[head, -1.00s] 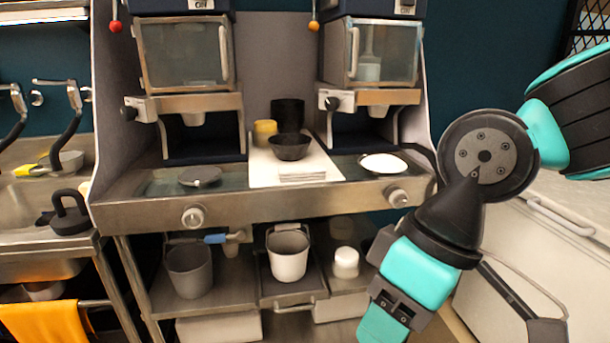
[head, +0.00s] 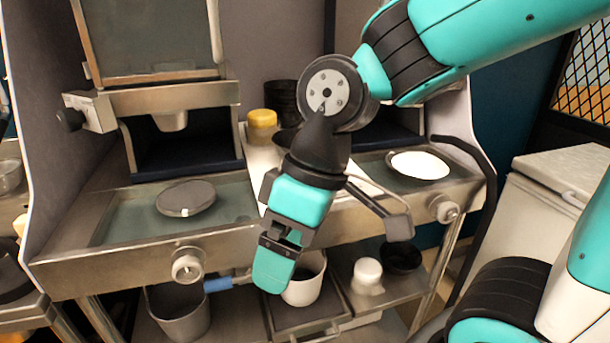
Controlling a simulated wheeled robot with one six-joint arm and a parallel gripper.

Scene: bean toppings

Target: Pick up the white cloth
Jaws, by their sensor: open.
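My gripper (head: 274,266) hangs in front of the steel counter, fingers pointing down, above the lower shelf's white bucket. It is open, and I see nothing between its fingers. I cannot clearly make out a white cloth now. A flat, pale, folded-looking item lay at the front of the white board (head: 258,158) a second ago. My arm and gripper now cover that spot. The white board shows on both sides of my arm.
A yellow-lidded jar (head: 262,127) and a black container (head: 283,100) stand at the back of the board. A grey round lid (head: 186,198) is left, a white-filled dish (head: 420,165) right. Below are a grey bucket (head: 180,312), a white bucket (head: 303,287) and a white jar (head: 367,275).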

